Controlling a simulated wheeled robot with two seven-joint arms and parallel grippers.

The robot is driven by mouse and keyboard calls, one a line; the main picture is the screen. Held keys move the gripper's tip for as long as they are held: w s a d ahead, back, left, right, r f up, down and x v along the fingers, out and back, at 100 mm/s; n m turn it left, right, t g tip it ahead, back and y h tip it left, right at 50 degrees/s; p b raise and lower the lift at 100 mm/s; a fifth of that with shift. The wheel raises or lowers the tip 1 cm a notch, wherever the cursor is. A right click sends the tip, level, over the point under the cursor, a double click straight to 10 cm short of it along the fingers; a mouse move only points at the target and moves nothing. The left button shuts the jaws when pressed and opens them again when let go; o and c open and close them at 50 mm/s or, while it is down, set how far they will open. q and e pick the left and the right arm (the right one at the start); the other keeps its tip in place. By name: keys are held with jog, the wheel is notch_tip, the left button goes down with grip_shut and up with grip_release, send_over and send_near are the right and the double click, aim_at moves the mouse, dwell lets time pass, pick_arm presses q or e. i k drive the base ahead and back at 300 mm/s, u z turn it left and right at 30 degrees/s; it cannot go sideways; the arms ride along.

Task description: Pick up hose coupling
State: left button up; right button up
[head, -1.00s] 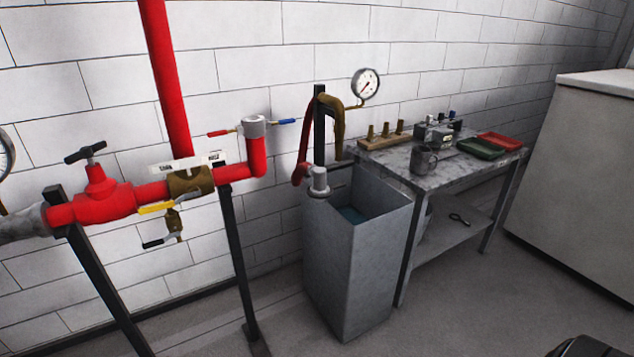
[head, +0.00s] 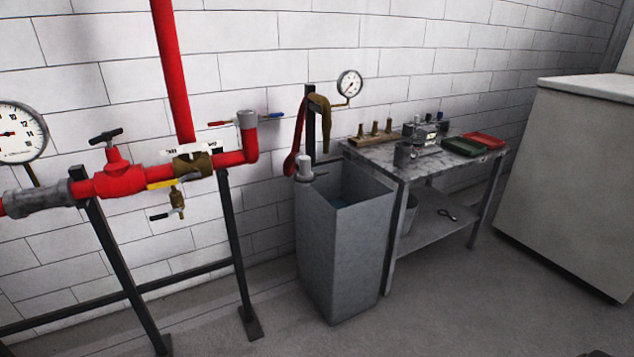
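The hose goes up to a brass bend (head: 320,104) on a dark post. I take this grey piece for the hose coupling, but it is small and its details are hard to tell. Neither of my grippers shows in the view.
Red pipework with a valve (head: 118,175) stands at the left on dark legs. A table (head: 375,158) right of the bin carries brass fittings (head: 375,130), a cup and red and green trays. A pale cabinet (head: 570,180) stands far right. Floor in front is clear.

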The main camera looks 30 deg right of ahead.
aim_at(304, 161)
jog(key=k, duration=0.7)
jog(key=u, duration=0.85)
jog(key=i, duration=1.6)
jog(key=z, duration=0.85)
jog(key=i, duration=0.6)
jog(key=z, duration=0.55)
